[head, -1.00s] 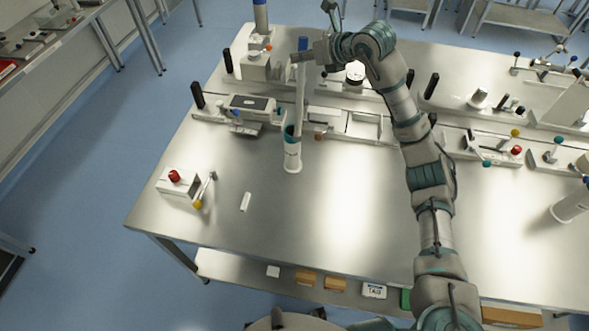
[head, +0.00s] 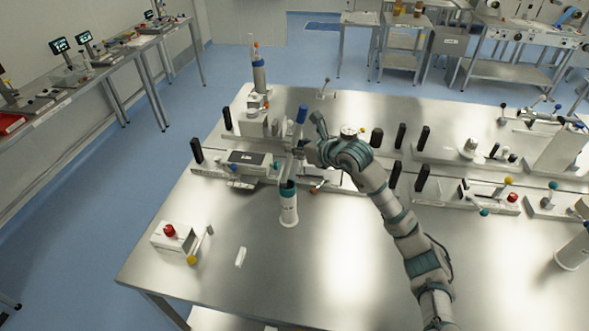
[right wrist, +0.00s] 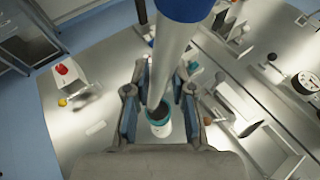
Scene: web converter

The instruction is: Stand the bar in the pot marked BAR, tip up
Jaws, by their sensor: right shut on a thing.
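The bar (head: 301,116) is pale with a blue upper end, which points up; it stands nearly upright with a slight lean. My right gripper (head: 298,151) is shut on the bar below its blue end. In the right wrist view, the bar (right wrist: 172,55) runs between the fingers (right wrist: 158,103) towards the pot mouth. The pot (head: 289,208) is a white cylinder with a teal rim and small dark lettering that I cannot read. It also shows in the right wrist view (right wrist: 159,129). The bar's lower end is at the pot's mouth; how deep it sits, I cannot tell. My left gripper is out of view.
A white box with a red button (head: 170,231) and a yellow-knobbed lever (head: 193,260) stand left of the pot. A small white block (head: 240,257) lies nearby. Fixtures with black posts (head: 196,151) line up behind. Another white pot (head: 572,255) stands far right.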

